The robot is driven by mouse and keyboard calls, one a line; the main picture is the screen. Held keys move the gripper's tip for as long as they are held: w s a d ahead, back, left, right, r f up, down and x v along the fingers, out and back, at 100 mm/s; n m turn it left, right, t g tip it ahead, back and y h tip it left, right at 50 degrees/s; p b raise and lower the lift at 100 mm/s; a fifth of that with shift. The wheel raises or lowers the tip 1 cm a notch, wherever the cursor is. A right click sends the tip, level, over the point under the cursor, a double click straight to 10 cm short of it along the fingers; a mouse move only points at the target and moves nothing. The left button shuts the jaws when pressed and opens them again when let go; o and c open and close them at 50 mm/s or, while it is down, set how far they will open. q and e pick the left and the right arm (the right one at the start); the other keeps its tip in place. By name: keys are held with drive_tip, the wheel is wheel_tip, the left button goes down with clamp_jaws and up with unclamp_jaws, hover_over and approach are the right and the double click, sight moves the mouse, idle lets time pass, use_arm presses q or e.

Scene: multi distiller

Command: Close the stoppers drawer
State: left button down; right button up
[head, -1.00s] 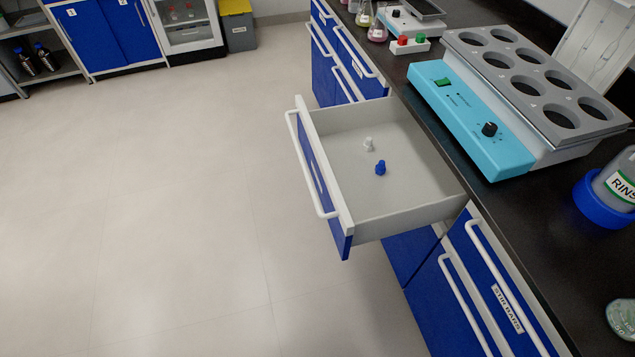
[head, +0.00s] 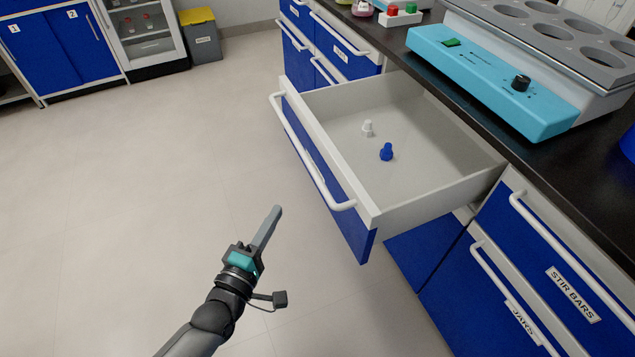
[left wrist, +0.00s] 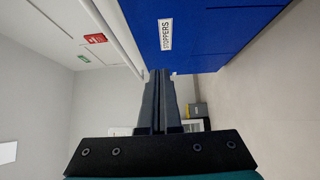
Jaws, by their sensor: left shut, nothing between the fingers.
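The stoppers drawer (head: 430,214) stands pulled out from the bench in the head view, with a blue front and a long white handle (head: 310,160). A white stopper (head: 367,128) and a blue stopper (head: 386,152) stand on its floor. In the left wrist view the blue drawer front (left wrist: 215,35) shows a STOPPERS label (left wrist: 165,34). My left gripper (head: 276,212) is shut and empty, in front of the drawer and to the left of its front, apart from it. It also shows in the left wrist view (left wrist: 159,75). My right gripper is out of view.
A black bench top carries a blue-fronted heating block (head: 490,80) above the drawer. A shut drawer labelled STIR BARS (head: 572,294) is at the right, with its handle sticking out. The floor (head: 130,200) at the left is clear.

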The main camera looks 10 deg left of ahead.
use_arm(q)
drive_tip(key=b, duration=0.3)
approach(317, 166)
drive_tip(key=w+a, duration=0.2)
drive_tip(key=w, duration=0.1)
drive_tip(key=shift+w+d+f+b, duration=0.1)
drive_tip(key=shift+w+d+b, duration=0.4)
drive_tip(key=shift+w+d, duration=0.95)
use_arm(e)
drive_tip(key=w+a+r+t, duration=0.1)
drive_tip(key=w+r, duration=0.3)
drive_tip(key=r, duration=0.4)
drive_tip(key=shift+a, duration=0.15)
use_arm(q)
drive_tip(key=shift+s+d, duration=0.1)
drive_tip(key=shift+s, duration=0.1)
